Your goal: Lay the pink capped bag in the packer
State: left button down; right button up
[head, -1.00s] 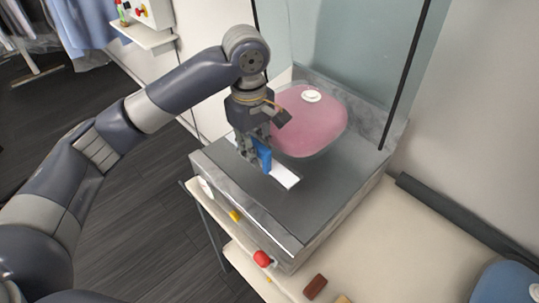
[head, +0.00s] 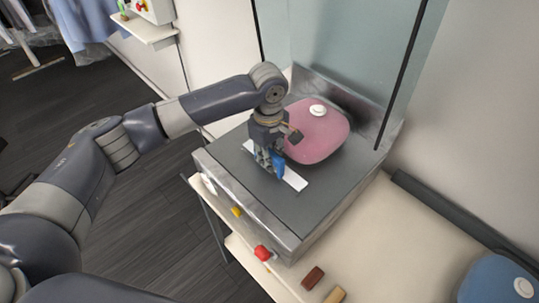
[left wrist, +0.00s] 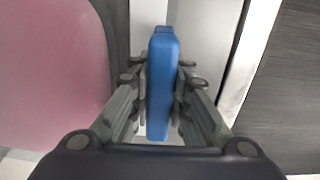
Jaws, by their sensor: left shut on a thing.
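The pink capped bag (head: 317,137) is over the grey top of the packer (head: 240,176), its white cap facing up. I cannot tell whether it rests fully on the surface. My left gripper (head: 271,168) is at the bag's left front side, shut on an upright blue tab (head: 279,163). In the left wrist view, the blue tab (left wrist: 162,85) stands between the fingers of my gripper (left wrist: 161,92), with the pink bag (left wrist: 50,75) at the left. Any join between tab and bag is hidden. My right gripper is out of view.
A white strip (head: 294,180) lies on the packer top by the gripper. Clear panels (head: 345,50) stand behind. A red knob (head: 263,253) is at the packer's front. A blue capped bag (head: 500,284) lies on the cream table at lower right.

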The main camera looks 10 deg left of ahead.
pick_arm(q)
jog(key=c, duration=1.9)
grip_release()
jog(key=shift+f, duration=0.1)
jog(key=o, duration=0.4)
notch_tip(320, 180, up, 11)
jog(key=b, duration=0.3)
jog(key=shift+s, duration=0.15)
jog(key=shift+a+r, duration=0.1)
jog(key=shift+r, duration=0.55)
jog(key=shift+s+f, duration=0.1)
